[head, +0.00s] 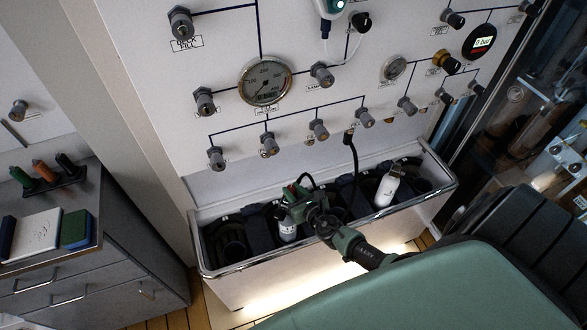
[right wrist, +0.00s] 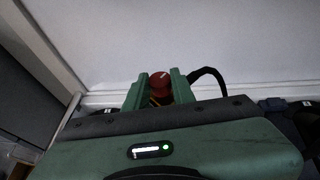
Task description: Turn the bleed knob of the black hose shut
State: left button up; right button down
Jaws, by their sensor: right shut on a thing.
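The red bleed knob (right wrist: 160,80) shows in the right wrist view between the two green fingers of my right gripper (right wrist: 160,88). The gripper is shut on it, and a pale line marks the knob's top. The black hose (right wrist: 208,76) curves away just right of the fingers. In the head view my right gripper (head: 294,194) is low over the trough in front of the panel. There the knob is mostly hidden by the fingers, and the hose (head: 307,178) arcs up beside them. My left gripper is not in view.
The trough (head: 203,262) has a metal rim and holds cylinders, including a white-topped one (head: 387,188) at right. Another black hose (head: 352,155) hangs from the panel (head: 330,25), which carries several valves and a gauge (head: 264,82). A grey cabinet (head: 125,235) stands left.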

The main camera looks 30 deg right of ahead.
jog(key=shift+a+r+m+h+p, duration=0.1)
jog(key=shift+a+m+h+p, duration=0.05)
jog(key=shift+m+h+p, duration=0.7)
jog(key=shift+w, duration=0.1)
jog(key=c, duration=1.2)
grip_release()
jog(key=shift+o, duration=0.2)
jog(key=shift+s+a, duration=0.1)
jog(key=shift+s, duration=0.4)
jog(key=v, duration=0.7)
jog(key=shift+p, duration=0.45)
